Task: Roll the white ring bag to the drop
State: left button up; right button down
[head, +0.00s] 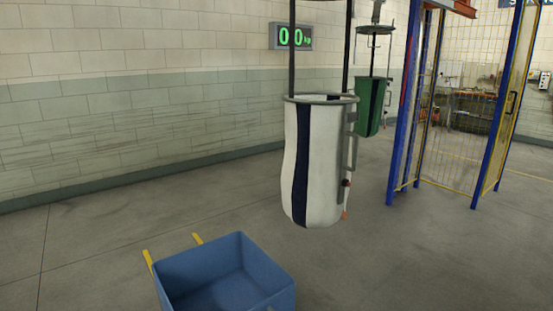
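The white ring bag (325,170) hangs upright in the middle of the head view. It has a dark blue vertical stripe, a grey metal ring (320,98) around its top, and two dark straps rising out of the picture. A grey handle (352,145) with a dark red knob is on its right side. The bag hangs clear of the floor. Neither of my grippers shows in the head view.
A blue bin (208,265) with yellow handles stands on the floor at the front, left of the bag. A green bag (370,106) hangs behind, to the right. A blue-framed mesh cage (455,110) stands at right. A display (291,37) is on the wall. The left floor is clear.

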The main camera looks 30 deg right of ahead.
aim_at(317, 168)
jog(key=z, duration=1.4)
jog(key=i+l+u, duration=0.1)
jog(key=u, duration=0.35)
jog(key=i+l+u, duration=0.15)
jog(key=u, duration=0.3)
jog(key=i+l+u, duration=0.3)
jog(key=l, duration=0.35)
jog(key=i+l+u, duration=0.2)
jog(key=l, duration=0.15)
jog(key=i+l, duration=0.15)
jog(key=l, duration=0.25)
jog(key=i+l, duration=0.15)
jog(key=l, duration=0.3)
jog(key=i+l+u, duration=0.1)
jog(key=l, duration=0.3)
jog(key=i+l, duration=0.2)
jog(key=l, duration=0.25)
jog(key=i+l+u, duration=0.1)
jog(key=l, duration=0.3)
